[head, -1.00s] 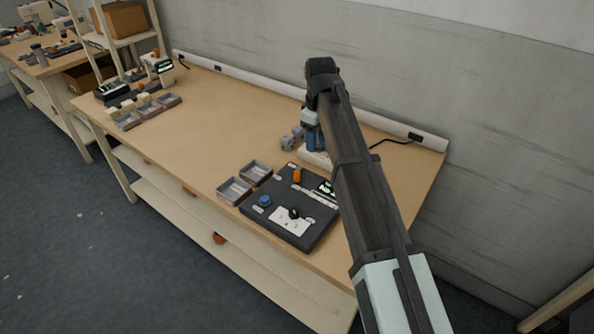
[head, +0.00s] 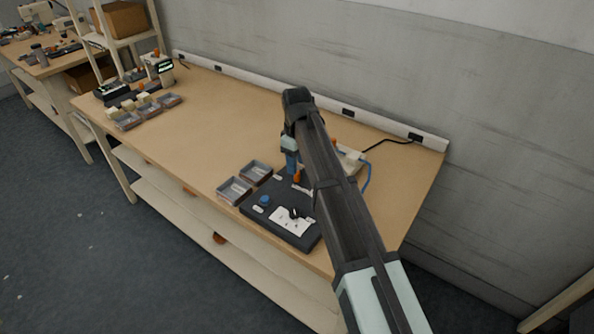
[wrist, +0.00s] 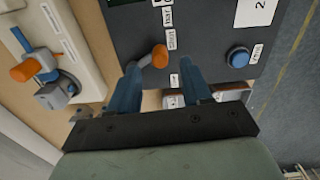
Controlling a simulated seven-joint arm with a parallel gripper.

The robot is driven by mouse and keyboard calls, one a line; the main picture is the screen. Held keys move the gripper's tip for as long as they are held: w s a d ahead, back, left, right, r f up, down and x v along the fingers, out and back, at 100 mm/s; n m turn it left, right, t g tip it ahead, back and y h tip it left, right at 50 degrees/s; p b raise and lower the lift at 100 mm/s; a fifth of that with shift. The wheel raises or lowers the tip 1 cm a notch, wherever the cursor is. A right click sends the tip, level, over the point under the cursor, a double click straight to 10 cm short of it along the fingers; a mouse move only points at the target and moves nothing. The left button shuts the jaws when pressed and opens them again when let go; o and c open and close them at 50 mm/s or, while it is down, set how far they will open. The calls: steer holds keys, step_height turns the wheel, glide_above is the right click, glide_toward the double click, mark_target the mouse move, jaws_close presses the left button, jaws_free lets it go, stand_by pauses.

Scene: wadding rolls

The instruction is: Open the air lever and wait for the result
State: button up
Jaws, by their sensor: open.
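The dark control panel (head: 255,222) lies on the bench; the wrist view shows part of it (wrist: 205,40). A lever with an orange knob (wrist: 158,57) and a short grey stem sits at its edge; it also shows in the head view (head: 298,177). I cannot read which lever is the air one. My gripper (wrist: 160,82) is open, its blue fingers on either side of the knob's line, apparently empty. In the head view my gripper (head: 291,162) is over the panel's back edge. I cannot tell whether the fingers touch the lever.
A blue button (wrist: 238,57) is on the panel. A white-based device (wrist: 50,50) with a second orange handle (wrist: 24,72) stands beside it; in the head view my arm partly hides it. Grey trays (head: 235,190) lie left of the panel. The bench's middle is clear.

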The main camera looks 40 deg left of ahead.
steer(key=shift+f, duration=1.95)
steer(key=shift+c, duration=0.4)
jaws_close()
